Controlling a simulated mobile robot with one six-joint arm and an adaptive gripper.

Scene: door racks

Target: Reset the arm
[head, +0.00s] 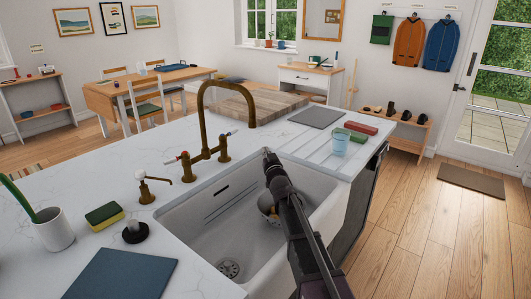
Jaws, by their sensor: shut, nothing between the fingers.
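My arm reaches up from the bottom edge over the right part of the white sink (215,225). My gripper (269,160) is at its far end, small and dark, over the sink's back right area near the drainboard. It is shut and empty, and touches nothing that I can see. A grey bowl (265,203) with something yellowish in it is in the sink, partly hidden behind my arm.
A brass tap (202,150) arches left of my gripper. A sponge (104,215), white cup (53,230) and blue board (122,274) are left. Open floor lies right.

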